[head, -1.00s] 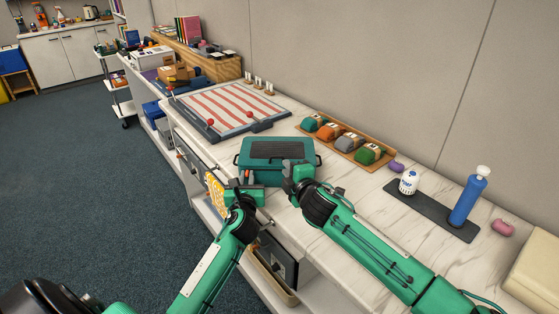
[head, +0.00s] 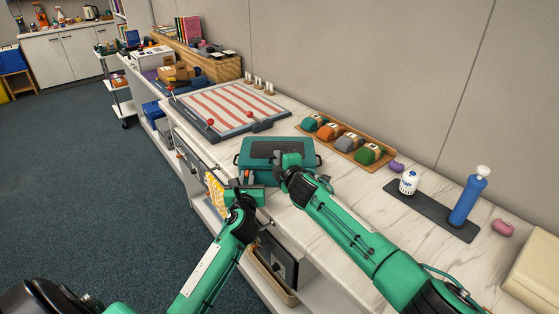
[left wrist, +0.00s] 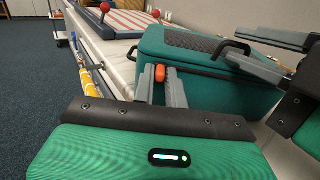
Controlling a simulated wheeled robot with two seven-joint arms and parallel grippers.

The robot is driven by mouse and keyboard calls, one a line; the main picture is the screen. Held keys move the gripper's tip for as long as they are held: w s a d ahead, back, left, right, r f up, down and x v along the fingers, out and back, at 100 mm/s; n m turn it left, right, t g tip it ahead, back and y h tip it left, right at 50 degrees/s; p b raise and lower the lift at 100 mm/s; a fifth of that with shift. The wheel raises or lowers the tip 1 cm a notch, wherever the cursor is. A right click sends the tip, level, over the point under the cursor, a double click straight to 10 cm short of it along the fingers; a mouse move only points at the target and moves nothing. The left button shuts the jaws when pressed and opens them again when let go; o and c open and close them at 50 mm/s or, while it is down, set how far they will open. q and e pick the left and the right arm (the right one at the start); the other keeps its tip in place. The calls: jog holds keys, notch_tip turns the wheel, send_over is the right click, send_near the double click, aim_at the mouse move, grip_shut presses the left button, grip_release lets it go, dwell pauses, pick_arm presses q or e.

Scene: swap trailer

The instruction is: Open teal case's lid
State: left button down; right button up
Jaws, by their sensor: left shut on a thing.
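The teal case (head: 250,165) stands on the counter with its lid (head: 270,148) down; the lid has a dark ribbed panel. In the left wrist view the case (left wrist: 200,85) shows a black handle (left wrist: 232,46) on its edge. My left gripper (head: 246,178) is at the case's front left corner; in the left wrist view (left wrist: 160,82) it is shut on a small orange piece (left wrist: 160,73), whose identity I cannot tell. My right gripper (head: 283,163) is over the lid's front right; in the left wrist view its fingers (left wrist: 232,43) are apart, around the handle.
A red-striped board (head: 225,105) lies left of the case. A wooden tray (head: 348,140) with several coloured bundles stands behind right. Bare counter lies right of the case.

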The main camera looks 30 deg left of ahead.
grip_shut()
jog(key=shift+r, duration=0.1)
jog(key=shift+w+a+r, duration=0.15)
jog(key=shift+w+r, duration=0.1)
jog(key=shift+r, duration=0.55)
jog(key=shift+w+a+r, duration=0.15)
jog(key=shift+w+r, duration=0.1)
jog(key=shift+r, duration=0.55)
jog(key=shift+w+a+r, duration=0.15)
jog(key=shift+w+r, duration=0.1)
jog(key=shift+r, duration=0.55)
grip_release()
jog(key=shift+d, duration=0.1)
jog(key=v, duration=1.2)
